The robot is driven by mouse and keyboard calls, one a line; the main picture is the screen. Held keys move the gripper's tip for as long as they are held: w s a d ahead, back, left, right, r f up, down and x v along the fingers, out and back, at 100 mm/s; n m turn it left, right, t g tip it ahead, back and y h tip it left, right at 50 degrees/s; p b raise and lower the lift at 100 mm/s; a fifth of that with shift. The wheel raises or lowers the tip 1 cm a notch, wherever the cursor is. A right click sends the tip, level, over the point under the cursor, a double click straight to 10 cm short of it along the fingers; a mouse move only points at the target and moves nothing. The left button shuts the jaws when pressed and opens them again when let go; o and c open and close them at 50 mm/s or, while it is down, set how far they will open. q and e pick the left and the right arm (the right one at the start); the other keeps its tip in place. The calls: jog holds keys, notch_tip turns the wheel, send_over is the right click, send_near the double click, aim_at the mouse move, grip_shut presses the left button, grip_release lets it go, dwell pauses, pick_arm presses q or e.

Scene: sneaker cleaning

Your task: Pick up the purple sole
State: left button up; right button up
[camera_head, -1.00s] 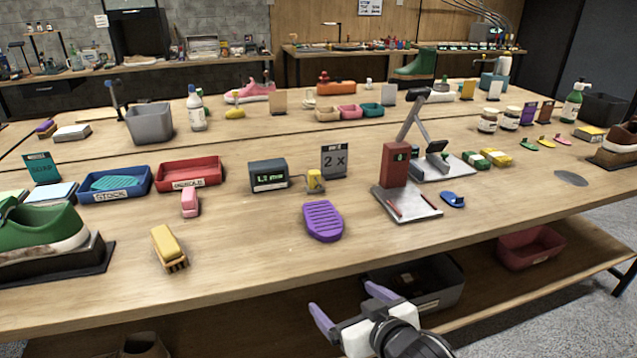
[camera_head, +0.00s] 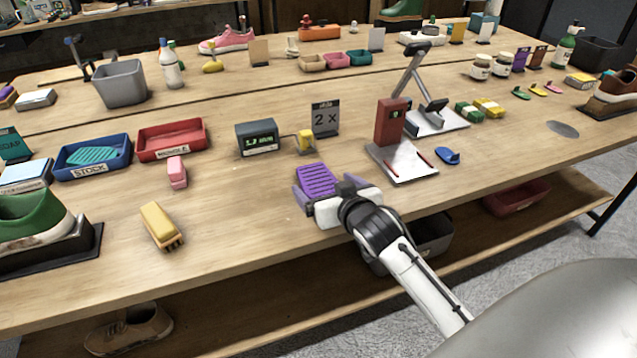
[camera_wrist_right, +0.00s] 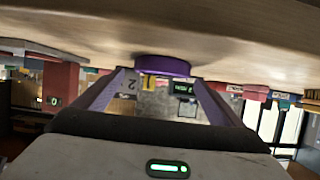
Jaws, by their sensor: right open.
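The purple sole (camera_head: 316,179) lies flat on the wooden table, ridged side up, near the front edge. My right gripper (camera_head: 325,192) is open at the near end of the sole, with one purple-grey finger on each side of it in the head view. The gripper's body hides the sole's near end. In the right wrist view the sole (camera_wrist_right: 162,65) shows between and just beyond the two fingertips, seen edge-on against the table. I cannot tell whether the fingers touch it. My left gripper is not in view.
A yellow brush (camera_head: 160,226) and a pink block (camera_head: 177,172) lie left of the sole. A small display box (camera_head: 257,138) and a "2 x" sign (camera_head: 325,118) stand behind it. A red post on a metal plate (camera_head: 402,163) stands to its right.

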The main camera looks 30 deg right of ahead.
jog(key=x, duration=0.2)
jog(key=shift+w+f, duration=0.15)
jog(key=shift+w, duration=0.2)
jog(key=c, duration=1.2)
jog(key=shift+o, duration=0.2)
notch_tip(320, 180, up, 9)
jog(key=shift+d+r+p, duration=0.1)
jog(key=shift+p, duration=0.35)
jog(key=s+a+r+n+y, duration=0.1)
jog(key=s+a+r, duration=0.3)
jog(key=a+r, duration=0.3)
jog(key=s+a+r+n+y, duration=0.1)
jog(key=s+a+r, duration=0.3)
jog(key=a+r, duration=0.4)
jog(key=shift+s+a+r+n+y, duration=0.2)
jog(key=shift+s+r+n+y, duration=0.15)
jog(key=shift+y, duration=0.25)
jog(key=shift+m+h, duration=0.75)
jog(key=shift+h, duration=0.05)
jog(key=w+d+f, duration=0.4)
jog(key=d+f, duration=0.1)
jog(key=w+d+f, duration=0.2)
jog(key=shift+w+d+f, duration=0.2)
jog(key=shift+d+f, duration=0.05)
jog(key=shift+f, duration=0.1)
jog(key=shift+c, duration=0.2)
jog(key=m+h, duration=0.1)
jog(key=h, duration=0.1)
send_over(321, 186)
notch_tip(321, 186, down, 7)
